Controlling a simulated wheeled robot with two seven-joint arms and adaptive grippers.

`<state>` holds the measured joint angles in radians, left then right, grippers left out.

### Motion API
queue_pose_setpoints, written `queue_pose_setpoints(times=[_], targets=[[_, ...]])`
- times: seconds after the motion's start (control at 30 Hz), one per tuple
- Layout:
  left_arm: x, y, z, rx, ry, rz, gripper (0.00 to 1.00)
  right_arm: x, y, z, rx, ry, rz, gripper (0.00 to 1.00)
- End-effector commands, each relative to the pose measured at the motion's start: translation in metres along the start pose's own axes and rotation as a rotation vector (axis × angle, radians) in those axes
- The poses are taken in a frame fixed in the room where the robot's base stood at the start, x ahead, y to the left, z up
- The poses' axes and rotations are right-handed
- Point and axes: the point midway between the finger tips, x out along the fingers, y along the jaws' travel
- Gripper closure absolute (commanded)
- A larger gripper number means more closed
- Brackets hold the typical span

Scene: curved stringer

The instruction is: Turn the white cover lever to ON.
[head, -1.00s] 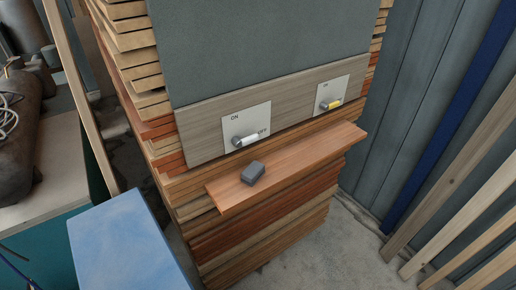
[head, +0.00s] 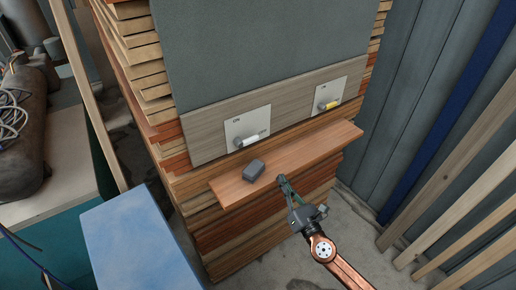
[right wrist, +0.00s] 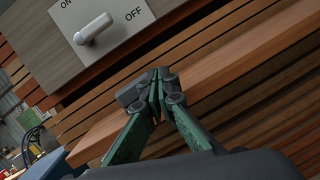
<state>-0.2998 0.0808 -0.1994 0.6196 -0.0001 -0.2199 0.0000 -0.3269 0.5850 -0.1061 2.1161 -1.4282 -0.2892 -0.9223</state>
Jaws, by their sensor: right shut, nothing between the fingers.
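The white cover lever (head: 247,142) sits on the left switch plate (head: 239,124) and points right, toward the OFF label. In the right wrist view the white lever (right wrist: 94,29) also shows, on a plate marked ON and OFF (right wrist: 134,14). My right gripper (head: 282,180) is shut and empty, at the front edge of the wooden shelf, below and to the right of the lever and apart from it. Its closed fingertips (right wrist: 157,82) show in the right wrist view, with the grey block partly behind them. My left gripper is not in view.
A dark grey block (head: 253,170) lies on the wooden shelf (head: 310,150) below the plates. A second plate with a yellow lever (head: 330,105) is to the right. A blue-topped box (head: 135,245) stands at lower left. Wooden planks lean on the right wall.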

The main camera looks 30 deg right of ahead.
Motion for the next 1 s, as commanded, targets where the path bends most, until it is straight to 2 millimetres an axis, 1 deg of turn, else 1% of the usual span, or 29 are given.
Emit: queue_pose_setpoints(times=[0.03, 0.1, 0.2, 0.3, 0.53, 0.67, 0.77, 0.87, 1.0], targets=[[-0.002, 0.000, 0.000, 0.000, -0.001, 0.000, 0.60, 0.000, 0.017, 0.009, -0.088, -0.009, 0.049, 1.00], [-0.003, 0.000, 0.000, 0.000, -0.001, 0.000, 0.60, 0.000, 0.034, 0.015, -0.183, -0.020, 0.094, 1.00], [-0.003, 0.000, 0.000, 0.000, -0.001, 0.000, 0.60, -0.001, 0.047, 0.019, -0.258, -0.029, 0.129, 1.00], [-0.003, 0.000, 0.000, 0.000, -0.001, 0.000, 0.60, -0.002, 0.050, 0.019, -0.280, -0.030, 0.139, 1.00], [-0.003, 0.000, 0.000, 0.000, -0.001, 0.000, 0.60, -0.002, 0.050, 0.019, -0.277, -0.030, 0.138, 1.00], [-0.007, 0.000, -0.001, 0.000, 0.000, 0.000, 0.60, 0.003, 0.050, 0.020, -0.275, -0.030, 0.137, 1.00], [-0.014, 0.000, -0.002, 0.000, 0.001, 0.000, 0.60, 0.014, 0.052, 0.022, -0.274, -0.031, 0.138, 1.00], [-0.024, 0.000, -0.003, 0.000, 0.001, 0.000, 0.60, 0.032, 0.055, 0.024, -0.273, -0.032, 0.137, 1.00], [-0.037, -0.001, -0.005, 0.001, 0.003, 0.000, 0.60, 0.061, 0.059, 0.024, -0.273, -0.031, 0.137, 1.00]])
